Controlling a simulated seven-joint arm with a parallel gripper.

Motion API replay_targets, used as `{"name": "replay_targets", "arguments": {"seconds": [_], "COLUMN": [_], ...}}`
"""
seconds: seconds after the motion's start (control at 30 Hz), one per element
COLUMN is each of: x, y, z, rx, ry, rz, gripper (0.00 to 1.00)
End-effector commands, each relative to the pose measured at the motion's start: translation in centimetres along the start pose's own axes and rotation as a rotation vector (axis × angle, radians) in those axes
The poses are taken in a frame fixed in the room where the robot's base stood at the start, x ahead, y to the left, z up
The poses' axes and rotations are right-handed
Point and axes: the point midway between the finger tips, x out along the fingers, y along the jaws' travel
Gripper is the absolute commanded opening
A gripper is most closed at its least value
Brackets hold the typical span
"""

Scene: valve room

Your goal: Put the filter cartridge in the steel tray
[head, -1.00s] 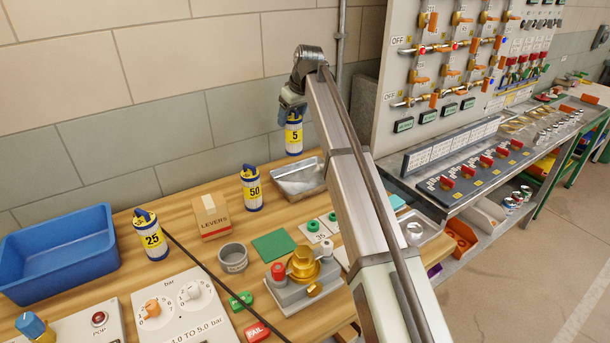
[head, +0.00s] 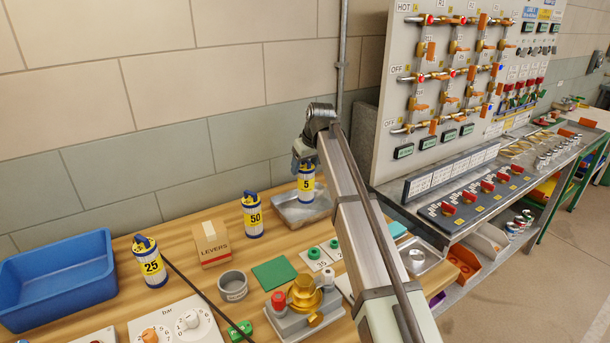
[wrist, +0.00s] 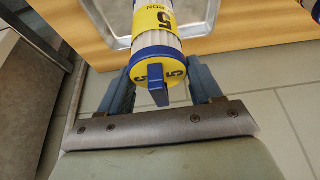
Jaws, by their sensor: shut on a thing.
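The filter cartridge marked 5 (head: 306,184) is white with a yellow label and blue ends. My gripper (head: 304,160) is shut on its blue top and holds it upright. In the head view the cartridge overlaps the steel tray (head: 283,212), at or just above it; I cannot tell whether its bottom touches the tray floor. In the wrist view the cartridge (wrist: 157,45) sits between the fingers of my gripper (wrist: 155,88), and part of the tray's rim (wrist: 98,25) shows beyond it.
Cartridges marked 50 (head: 252,215) and 25 (head: 150,262) stand on the wooden bench. A LEVERS box (head: 211,243), a blue bin (head: 58,275), a grey cup (head: 233,286) and a brass valve unit (head: 305,295) are nearby. A wall is behind, and a valve panel (head: 450,60) at right.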

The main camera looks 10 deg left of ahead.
Motion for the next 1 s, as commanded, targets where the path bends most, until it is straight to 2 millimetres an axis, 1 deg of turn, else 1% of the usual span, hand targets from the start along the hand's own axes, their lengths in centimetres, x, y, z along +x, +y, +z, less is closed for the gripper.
{"name": "replay_targets", "arguments": {"seconds": [0.2, 0.3, 0.67, 0.7, 0.93, 0.97, 1.0], "x": [2.4, 3.0, 3.3, 3.4, 3.3, 3.3, 3.3], "y": [0.0, 0.0, 0.0, 0.0, 0.0, 0.0, 0.0], "z": [1.1, 1.3, 1.4, 1.4, 1.4, 1.4, 1.4], "rx": [0.0, 0.0, -0.001, -0.001, -0.001, -0.001, -0.001], "ry": [-0.001, 0.0, 0.0, 0.0, 0.0, 0.0, 0.0], "rz": [0.0, 0.0, 0.0, 0.0, 0.0, 0.0, 0.0], "gripper": [0.1, 0.1, 0.1, 0.65, 0.87, 0.9, 0.9]}}
